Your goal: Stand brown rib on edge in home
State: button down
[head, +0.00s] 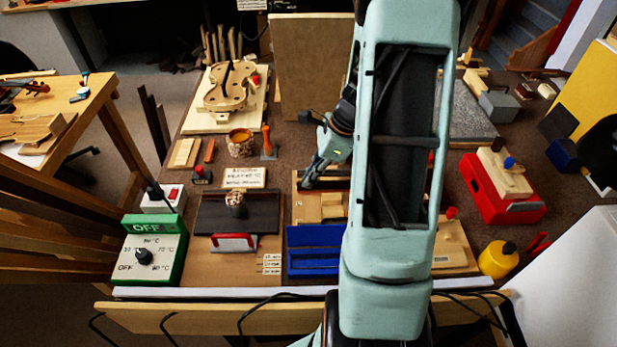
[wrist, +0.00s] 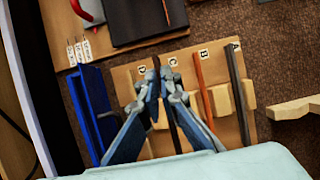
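My gripper (head: 310,180) reaches down over the wooden rib board (head: 313,216) in the head view, partly hidden by my arm. In the wrist view the two fingertips (wrist: 159,86) are close together, with a thin dark strip (wrist: 172,132) between them. This strip stands on edge in the board (wrist: 127,80), beside the label C; its brown shade is hard to tell. An orange-brown strip (wrist: 202,80) stands by label B and a dark grey strip (wrist: 236,85) by label A. No strip shows clearly by label D, where a finger hides part of the board.
A blue tray (head: 312,262) lies just in front of the board. A green heater control box (head: 152,255) is farther left. A tall wooden panel (head: 305,75) stands behind.

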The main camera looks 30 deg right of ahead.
jog(key=shift+f+b, duration=3.2)
jog(key=shift+f, duration=1.05)
jog(key=c, duration=2.1)
grip_release()
jog(key=v, duration=1.2)
